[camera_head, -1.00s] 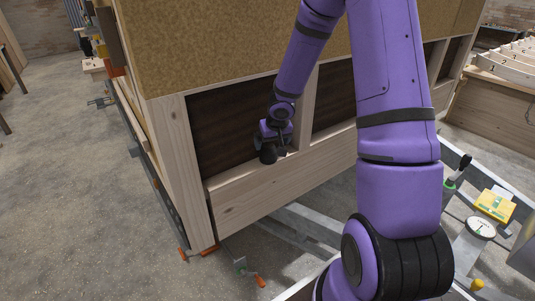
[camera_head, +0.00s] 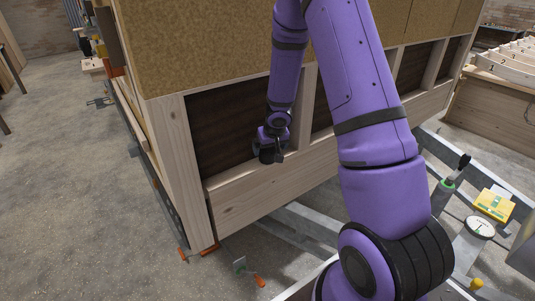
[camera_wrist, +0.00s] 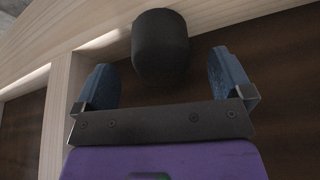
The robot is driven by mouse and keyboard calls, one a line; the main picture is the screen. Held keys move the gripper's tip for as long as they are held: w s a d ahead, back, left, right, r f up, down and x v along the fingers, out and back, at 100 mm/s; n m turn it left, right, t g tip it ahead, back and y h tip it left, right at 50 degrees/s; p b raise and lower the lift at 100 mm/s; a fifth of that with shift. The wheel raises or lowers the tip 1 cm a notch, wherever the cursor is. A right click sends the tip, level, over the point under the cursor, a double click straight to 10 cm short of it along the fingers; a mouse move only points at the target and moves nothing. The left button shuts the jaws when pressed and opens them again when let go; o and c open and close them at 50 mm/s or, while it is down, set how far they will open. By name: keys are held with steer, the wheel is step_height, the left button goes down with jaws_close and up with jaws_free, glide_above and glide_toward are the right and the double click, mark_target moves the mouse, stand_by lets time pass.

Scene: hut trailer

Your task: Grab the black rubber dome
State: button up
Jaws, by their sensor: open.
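The black rubber dome (camera_wrist: 160,45) shows in the wrist view as a dark, rounded, matte body near the top middle, by the pale timber rail. My gripper (camera_wrist: 162,70) is open, with one blue-grey finger to the left of the dome and one to the right. The dome's near end lies between the fingertips, with a gap visible on each side. In the head view my gripper (camera_head: 270,155) is at the ledge of the wall frame, and I cannot clearly tell the dome from the dark fingers there. Whether the dome touches the wood is unclear.
The pale timber rail (camera_head: 265,185) runs under the gripper, with an upright stud (camera_head: 304,105) just right of it. A dark panel (camera_head: 228,125) is behind and tan board (camera_head: 230,45) above. A metal trailer frame (camera_head: 305,222) lies below.

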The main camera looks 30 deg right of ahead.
mark_target(268, 152)
steer(key=shift+x, duration=1.9)
steer(key=c, duration=1)
